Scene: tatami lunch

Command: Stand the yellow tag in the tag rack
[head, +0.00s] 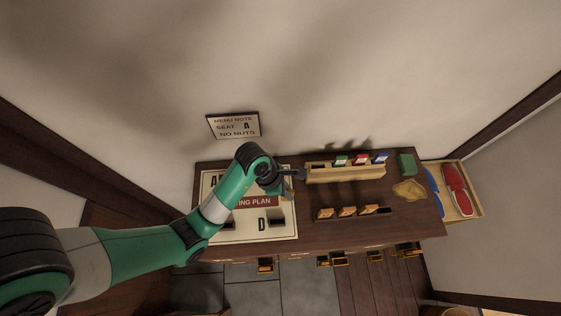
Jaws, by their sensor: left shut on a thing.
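The wooden tag rack (345,176) stands along the back of the dark table. A green tag (340,160), a red tag (361,159) and a blue tag (381,157) stand in it. Its left end, near my left gripper, holds no tag that I can see. My left gripper (287,186) is just left of the rack, above the right part of the seating plan board. It is shut on a small yellowish thing, which looks like the yellow tag (288,195); the fingers hide much of it. My right gripper is not in view.
The seating plan board (220,231) covers the table's left side. Several small orange-topped pieces (346,211) sit in a dark holder in front of the rack. A green block (407,164) and a tan mat (408,190) lie right.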

